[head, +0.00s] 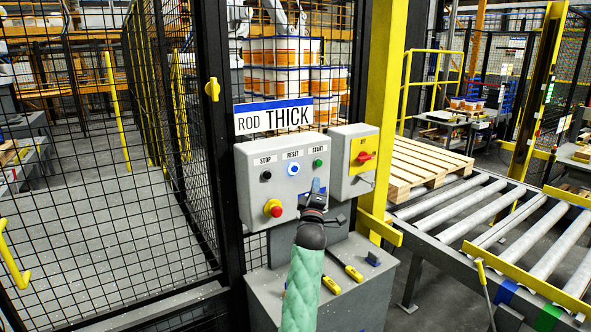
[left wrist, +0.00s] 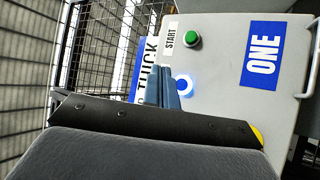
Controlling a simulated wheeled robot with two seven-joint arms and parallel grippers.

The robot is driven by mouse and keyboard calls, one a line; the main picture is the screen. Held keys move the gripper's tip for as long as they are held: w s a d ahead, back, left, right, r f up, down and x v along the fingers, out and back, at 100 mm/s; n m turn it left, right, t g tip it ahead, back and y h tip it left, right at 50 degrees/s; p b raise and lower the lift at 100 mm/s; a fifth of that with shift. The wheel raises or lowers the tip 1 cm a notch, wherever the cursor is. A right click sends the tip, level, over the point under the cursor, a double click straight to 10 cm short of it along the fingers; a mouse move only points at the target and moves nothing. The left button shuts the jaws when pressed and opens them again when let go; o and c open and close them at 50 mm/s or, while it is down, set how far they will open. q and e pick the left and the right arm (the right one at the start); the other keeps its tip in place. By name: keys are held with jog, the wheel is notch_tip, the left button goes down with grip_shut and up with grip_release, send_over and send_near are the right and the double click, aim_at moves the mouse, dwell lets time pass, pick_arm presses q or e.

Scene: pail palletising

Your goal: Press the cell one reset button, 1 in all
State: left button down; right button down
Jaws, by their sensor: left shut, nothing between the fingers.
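The reset button (head: 293,169) is a round, lit blue button under the RESET label on a grey control box (head: 257,160). It also glows in the left wrist view (left wrist: 184,86), partly hidden by my fingers. My left gripper (head: 316,186) is shut and empty in front of the box, right of and below the reset button in the head view. Its blue-grey fingers (left wrist: 160,90) point at the panel in the left wrist view. I cannot tell if they touch it. A blue ONE label (left wrist: 262,55) is on the box. My right gripper is not in view.
The green start button (head: 318,163), black stop button (head: 266,175) and red emergency knob (head: 273,208) are close by. Mesh fencing (head: 170,120) is left; a roller conveyor (head: 480,215) with a pallet (head: 425,165) is right.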

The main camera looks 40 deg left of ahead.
aim_at(294, 169)
pick_arm(q)
jog(key=shift+a+r, duration=0.1)
dwell(0.3)
jog(key=shift+w+a, duration=0.55)
jog(key=shift+a, duration=0.8)
jog(key=shift+w+a, duration=0.6)
jog(key=shift+a, duration=0.75)
jog(key=shift+w+a, duration=0.55)
jog(key=shift+a, duration=0.8)
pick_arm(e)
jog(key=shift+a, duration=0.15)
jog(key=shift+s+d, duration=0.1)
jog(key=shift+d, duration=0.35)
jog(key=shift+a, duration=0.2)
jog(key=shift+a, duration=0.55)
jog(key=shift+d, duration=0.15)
